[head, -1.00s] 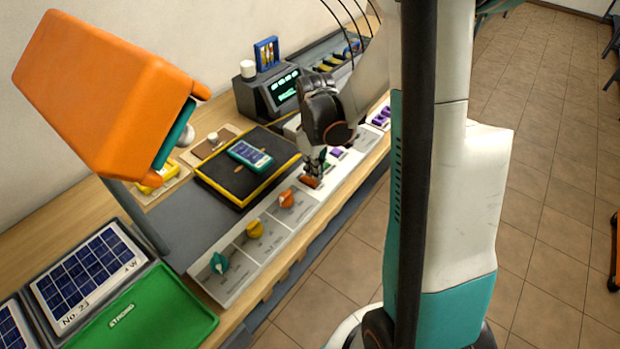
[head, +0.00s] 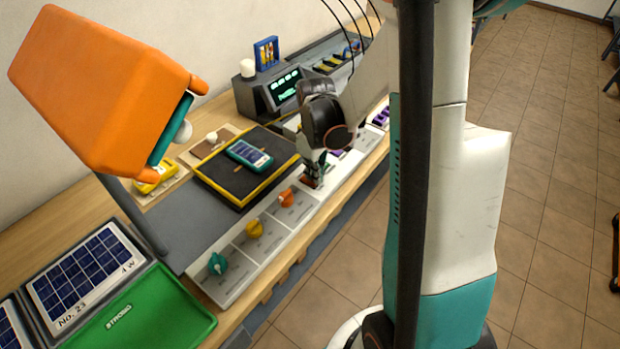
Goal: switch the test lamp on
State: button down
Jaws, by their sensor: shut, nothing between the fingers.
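A large orange lamp head (head: 100,88) on a grey post hangs over the left of the bench. A whitish round bulb (head: 184,131) shows at its lower right edge; I see no clear glow from it. A long pale control panel (head: 240,282) runs along the bench's front edge, with a teal knob (head: 217,264), a yellow knob (head: 254,228) and an orange knob (head: 286,198). My gripper (head: 312,182) is shut and empty, pointing down at a reddish switch just beyond the orange knob. The fingers hide most of that switch, so its position and any contact are unclear.
A black tray with a yellow rim (head: 222,191) holds a teal device (head: 249,154) behind the panel. A dark meter with a green display (head: 283,90) stands at the back. A green case (head: 150,318) and solar panel (head: 85,272) lie front left. Purple switches lie beyond my gripper.

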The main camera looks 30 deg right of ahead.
jog(key=shift+f, duration=0.25)
jog(key=shift+r+p, duration=2.25)
jog(key=shift+r, duration=1.3)
